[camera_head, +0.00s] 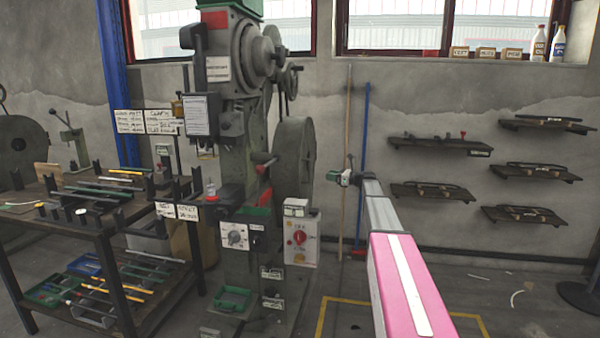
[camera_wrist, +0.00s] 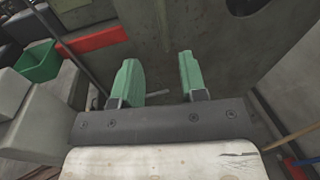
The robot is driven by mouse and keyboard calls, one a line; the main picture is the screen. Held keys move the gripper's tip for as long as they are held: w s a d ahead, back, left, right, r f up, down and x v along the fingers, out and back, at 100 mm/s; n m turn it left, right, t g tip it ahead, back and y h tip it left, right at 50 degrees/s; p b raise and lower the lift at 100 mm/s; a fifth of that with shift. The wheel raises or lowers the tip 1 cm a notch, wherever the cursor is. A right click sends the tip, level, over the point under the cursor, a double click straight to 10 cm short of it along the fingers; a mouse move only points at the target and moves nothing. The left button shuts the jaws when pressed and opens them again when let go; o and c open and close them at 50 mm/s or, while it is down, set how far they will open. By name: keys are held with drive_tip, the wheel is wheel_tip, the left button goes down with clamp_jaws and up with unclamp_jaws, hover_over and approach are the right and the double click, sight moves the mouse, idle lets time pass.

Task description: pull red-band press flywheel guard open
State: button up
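A tall grey-green press (camera_head: 236,150) stands left of centre in the head view, with red patches on its column. A large round grey part (camera_head: 300,160), which looks like the flywheel or its guard, stands upright on its right side. I cannot tell whether the guard is open. My gripper (camera_head: 334,177) is to the right of this part, apparently not touching it. In the wrist view my gripper (camera_wrist: 158,75) has its two green fingers apart with nothing between them. A grey surface fills the view beyond, and a red strip (camera_wrist: 92,41) shows at upper left.
A workbench (camera_head: 70,215) with tools stands at left. A control box (camera_head: 300,238) with a red knob is mounted low on the press. A wooden pole (camera_head: 346,150) and a blue pole (camera_head: 363,150) lean on the wall. Wall shelves (camera_head: 440,146) are at right. Floor at right is mostly clear.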

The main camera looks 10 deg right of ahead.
sight(309, 180)
drive_tip(key=x, duration=1.1)
drive_tip(key=shift+w+a+r, duration=0.2)
drive_tip(key=shift+w+r, duration=0.05)
drive_tip(key=shift+w, duration=0.1)
clamp_jaws()
